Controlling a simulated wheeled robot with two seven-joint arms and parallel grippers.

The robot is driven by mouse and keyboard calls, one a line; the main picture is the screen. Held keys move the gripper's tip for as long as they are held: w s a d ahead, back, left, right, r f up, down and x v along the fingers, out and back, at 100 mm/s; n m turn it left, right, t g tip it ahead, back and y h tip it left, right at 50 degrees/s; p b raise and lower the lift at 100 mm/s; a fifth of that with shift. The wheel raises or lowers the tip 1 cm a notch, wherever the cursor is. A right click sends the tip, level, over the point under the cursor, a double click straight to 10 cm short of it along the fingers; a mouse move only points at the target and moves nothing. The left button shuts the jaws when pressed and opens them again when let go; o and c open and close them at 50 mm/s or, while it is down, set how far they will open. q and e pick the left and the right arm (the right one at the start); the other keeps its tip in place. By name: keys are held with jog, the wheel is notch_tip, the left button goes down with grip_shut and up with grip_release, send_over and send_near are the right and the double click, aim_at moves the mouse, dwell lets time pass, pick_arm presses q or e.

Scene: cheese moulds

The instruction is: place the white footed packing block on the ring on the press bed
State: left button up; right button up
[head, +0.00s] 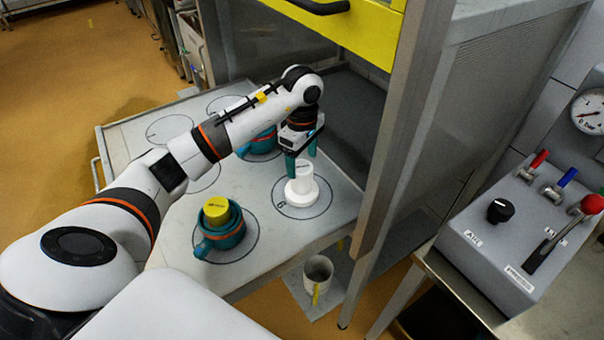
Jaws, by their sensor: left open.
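The white footed packing block (301,189) stands upright, its wide foot inside a drawn ring (276,199) marked 6 on the pale bed (182,262). My left gripper (301,158) reaches down over the block from above. Its teal fingers are apart at the block's narrow top; I cannot tell whether they touch it. The arm comes in from the left across the bed and hides part of its middle. My right gripper is not in view.
A teal mould (228,236) with a yellow block (216,209) stands in a front ring. Another teal mould (264,144) is partly behind my arm. A control box (520,232) with levers stands further right. A white cup (318,268) is below.

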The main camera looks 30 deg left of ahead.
pick_arm(q)
notch_tip(320, 180, up, 6)
jog(key=shift+r+b, duration=0.1)
jog(key=shift+b, duration=0.4)
